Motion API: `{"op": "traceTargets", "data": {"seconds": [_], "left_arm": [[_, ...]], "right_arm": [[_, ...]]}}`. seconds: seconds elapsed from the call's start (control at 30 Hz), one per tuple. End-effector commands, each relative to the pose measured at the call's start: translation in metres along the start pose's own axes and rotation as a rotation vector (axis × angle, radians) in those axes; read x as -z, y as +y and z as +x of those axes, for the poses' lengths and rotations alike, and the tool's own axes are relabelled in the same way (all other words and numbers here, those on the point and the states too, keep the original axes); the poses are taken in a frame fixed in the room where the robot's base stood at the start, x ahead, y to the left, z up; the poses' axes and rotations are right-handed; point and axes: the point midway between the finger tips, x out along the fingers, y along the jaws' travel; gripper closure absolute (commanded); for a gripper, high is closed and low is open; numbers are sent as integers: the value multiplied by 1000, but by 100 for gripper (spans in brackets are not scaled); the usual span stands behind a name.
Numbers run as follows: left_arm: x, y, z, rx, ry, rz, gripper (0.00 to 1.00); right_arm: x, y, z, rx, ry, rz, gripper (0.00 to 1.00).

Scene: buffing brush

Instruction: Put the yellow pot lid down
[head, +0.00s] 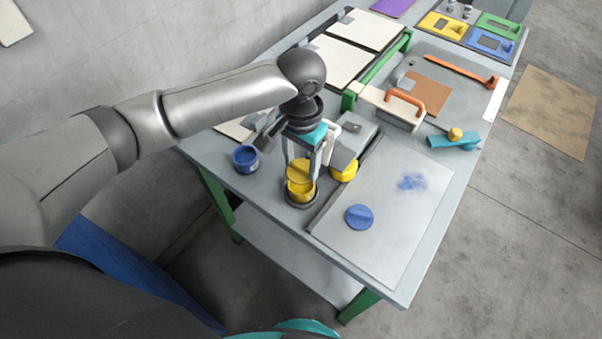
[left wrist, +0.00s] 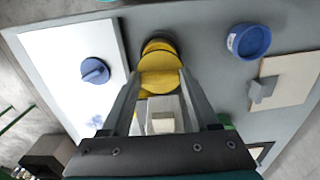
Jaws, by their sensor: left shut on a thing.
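My left gripper (head: 300,172) points down over the near-left part of the table. It is shut on the yellow pot lid (head: 299,168), which also shows between the fingers in the left wrist view (left wrist: 160,78). The yellow pot (head: 301,192) stands upright right below the lid, with a dark base; the left wrist view shows its edge (left wrist: 156,46) past the lid. I cannot tell whether lid and pot touch. Another yellow thing (head: 344,171) sits just right of the gripper, partly hidden. My right gripper is not in view.
A blue pot (head: 245,158) stands to the left. A blue lid (head: 359,217) lies on the pale grey plate (head: 385,245), which has a blue smear. The plate's near part is clear.

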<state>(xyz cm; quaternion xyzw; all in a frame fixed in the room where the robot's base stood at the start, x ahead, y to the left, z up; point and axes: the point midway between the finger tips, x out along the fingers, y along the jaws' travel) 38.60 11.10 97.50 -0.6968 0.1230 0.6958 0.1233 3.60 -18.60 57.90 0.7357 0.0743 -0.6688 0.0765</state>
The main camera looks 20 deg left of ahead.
Motion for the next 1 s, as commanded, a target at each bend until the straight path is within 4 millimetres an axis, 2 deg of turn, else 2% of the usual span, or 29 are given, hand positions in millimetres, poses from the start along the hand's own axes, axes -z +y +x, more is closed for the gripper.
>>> {"op": "traceTargets", "data": {"seconds": [0.3,0.67,0.7,0.93,1.0], "left_arm": [[-1,0,41,1,-4,0,91],[0,0,44,1,-1,0,91],[0,0,45,1,-1,0,38],[0,0,44,1,-1,0,12],[0,0,44,1,-1,0,9]], "right_arm": [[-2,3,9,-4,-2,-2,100],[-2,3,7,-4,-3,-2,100],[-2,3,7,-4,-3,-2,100],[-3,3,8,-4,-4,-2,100],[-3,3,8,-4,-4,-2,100]]}}
